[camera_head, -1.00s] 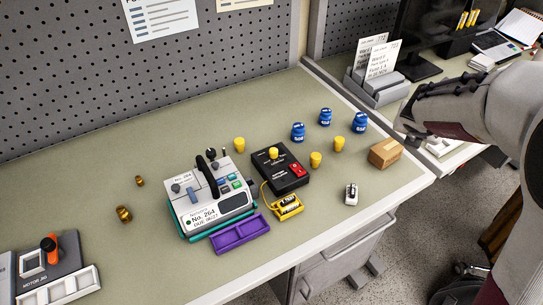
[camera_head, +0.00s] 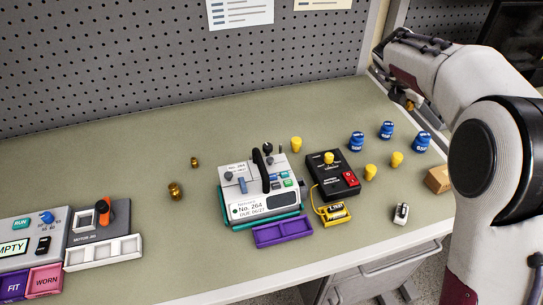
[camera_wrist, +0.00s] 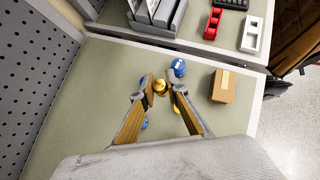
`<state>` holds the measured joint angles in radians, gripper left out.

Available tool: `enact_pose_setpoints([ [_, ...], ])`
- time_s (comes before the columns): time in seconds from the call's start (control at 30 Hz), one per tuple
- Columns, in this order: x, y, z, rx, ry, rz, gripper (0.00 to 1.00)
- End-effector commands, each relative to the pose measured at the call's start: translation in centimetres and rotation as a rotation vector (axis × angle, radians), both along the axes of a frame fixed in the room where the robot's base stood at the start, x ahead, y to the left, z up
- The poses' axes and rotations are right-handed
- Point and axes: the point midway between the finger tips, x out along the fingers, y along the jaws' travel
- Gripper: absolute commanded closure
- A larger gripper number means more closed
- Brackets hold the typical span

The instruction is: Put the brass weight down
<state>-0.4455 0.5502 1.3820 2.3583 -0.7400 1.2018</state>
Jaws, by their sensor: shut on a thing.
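My gripper (camera_wrist: 160,84) is shut on a small brass weight (camera_wrist: 160,87), which sits between the fingertips in the wrist view. In the head view my gripper (camera_head: 408,104) hangs above the back right of the bench, behind the blue weights, partly hidden by my arm. Contact between the held weight and the bench does not show. Two other brass weights stand on the bench left of the pump: a larger one (camera_head: 175,191) and a smaller one (camera_head: 194,162).
Blue weights (camera_head: 386,130) and yellow pieces (camera_head: 397,159) stand on the right, near a cardboard box (camera_wrist: 222,86). A pump (camera_head: 262,193), purple tray (camera_head: 282,232) and black box (camera_head: 332,174) fill the middle. The bench left of the pump is largely clear.

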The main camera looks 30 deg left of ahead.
Motion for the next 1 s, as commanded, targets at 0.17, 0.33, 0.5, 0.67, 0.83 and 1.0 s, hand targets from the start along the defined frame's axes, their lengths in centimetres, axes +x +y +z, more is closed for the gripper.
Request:
enact_pose_setpoints([
  [0.17, 0.0, 5.2, 0.0, 0.0, 0.0, 0.004, 1.0],
  [0.33, -0.8, 10.2, -0.3, -0.001, 0.0, 0.005, 1.0],
  [0.5, -2.4, 15.6, -0.9, -0.002, 0.001, 0.009, 1.0],
  [0.67, -4.5, 20.5, -1.7, -0.002, 0.002, 0.017, 1.0],
  [0.83, -7.3, 25.4, -2.8, -0.003, 0.001, 0.033, 1.0],
  [1.0, -10.7, 30.0, -4.1, -0.004, 0.001, 0.054, 1.0],
])
